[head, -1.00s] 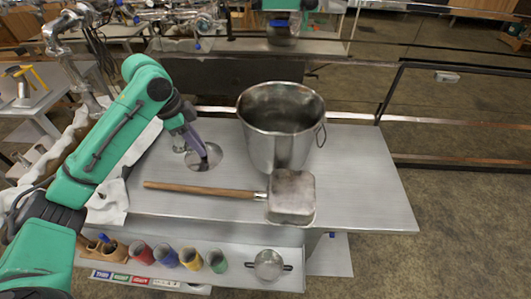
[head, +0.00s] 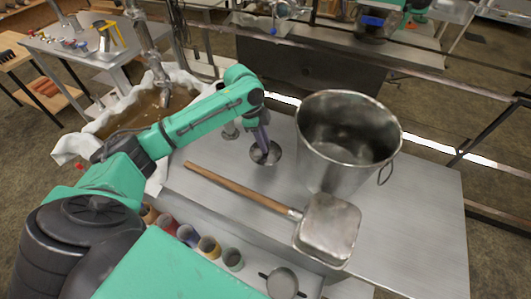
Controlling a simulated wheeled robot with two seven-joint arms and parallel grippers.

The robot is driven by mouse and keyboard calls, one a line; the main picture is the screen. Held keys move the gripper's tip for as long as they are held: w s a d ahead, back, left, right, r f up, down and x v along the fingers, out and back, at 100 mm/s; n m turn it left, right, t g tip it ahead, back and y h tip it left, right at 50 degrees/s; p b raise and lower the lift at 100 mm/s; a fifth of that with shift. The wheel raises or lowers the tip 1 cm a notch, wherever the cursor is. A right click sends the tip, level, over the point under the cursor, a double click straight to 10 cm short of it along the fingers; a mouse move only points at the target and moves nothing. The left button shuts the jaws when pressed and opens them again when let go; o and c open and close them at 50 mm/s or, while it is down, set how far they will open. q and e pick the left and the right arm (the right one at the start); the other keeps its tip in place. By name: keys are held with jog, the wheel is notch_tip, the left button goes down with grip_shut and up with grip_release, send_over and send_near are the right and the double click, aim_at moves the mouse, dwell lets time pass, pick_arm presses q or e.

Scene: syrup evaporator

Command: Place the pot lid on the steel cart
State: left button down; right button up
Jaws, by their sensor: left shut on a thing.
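The pot lid (head: 273,158) is a round, flat grey metal disc, partly covered by my gripper. My left gripper (head: 265,149) reaches down from above and is shut on the middle of the lid. The steel cart (head: 420,215) is a long grey metal top across the middle of the head view. The lid lies flat at or just above its left part; I cannot tell whether it touches. My right gripper is not in view.
A large steel pot (head: 340,165) stands right of the lid. A square metal dipper (head: 328,228) with a long wooden handle (head: 235,187) lies in front. Several coloured cups (head: 209,246) line the lower front shelf. The cart's right end is clear.

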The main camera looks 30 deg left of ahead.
aim_at(254, 149)
pick_arm(q)
notch_tip(254, 149, down, 6)
jog(key=shift+r, duration=0.1)
jog(key=c, duration=0.7)
grip_release()
jog(key=v, duration=1.2)
jog(key=shift+r, duration=0.1)
